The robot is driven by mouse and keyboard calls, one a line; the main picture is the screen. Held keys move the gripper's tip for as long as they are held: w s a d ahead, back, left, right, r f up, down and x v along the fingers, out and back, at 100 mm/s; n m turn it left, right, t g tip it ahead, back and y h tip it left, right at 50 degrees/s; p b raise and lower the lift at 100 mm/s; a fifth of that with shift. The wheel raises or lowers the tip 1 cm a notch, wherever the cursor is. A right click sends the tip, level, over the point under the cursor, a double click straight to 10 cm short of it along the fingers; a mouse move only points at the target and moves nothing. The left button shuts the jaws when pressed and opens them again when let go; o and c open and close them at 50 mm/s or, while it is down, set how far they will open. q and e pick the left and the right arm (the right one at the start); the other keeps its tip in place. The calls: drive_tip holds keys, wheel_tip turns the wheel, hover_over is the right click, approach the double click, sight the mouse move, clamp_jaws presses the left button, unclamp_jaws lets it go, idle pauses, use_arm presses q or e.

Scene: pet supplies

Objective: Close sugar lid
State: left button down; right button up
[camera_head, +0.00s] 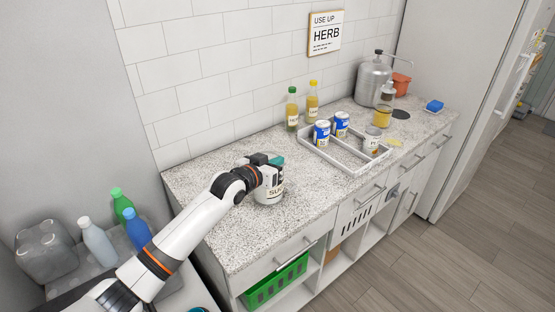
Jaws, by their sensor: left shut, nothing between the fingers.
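The white sugar jar (268,197), with dark lettering partly visible, stands upright on the speckled counter. A small teal part (277,161) shows at its top; it may be the lid, but I cannot tell how far it is open. My left gripper (269,168) is over the top of the jar and is shut with nothing held. It hides much of the jar's rim, and I cannot tell whether it touches the lid. My right gripper is not in view.
A white divided tray (345,160) with cans and a jar is to the right. Two bottles (292,109) and a metal dispenser (371,80) stand toward the back wall. The counter (222,227) is clear in front of the jar. Plastic bottles (98,243) are at lower left.

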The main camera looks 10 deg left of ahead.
use_arm(q)
drive_tip(key=shift+d+f, duration=0.1)
drive_tip(key=shift+f, duration=0.25)
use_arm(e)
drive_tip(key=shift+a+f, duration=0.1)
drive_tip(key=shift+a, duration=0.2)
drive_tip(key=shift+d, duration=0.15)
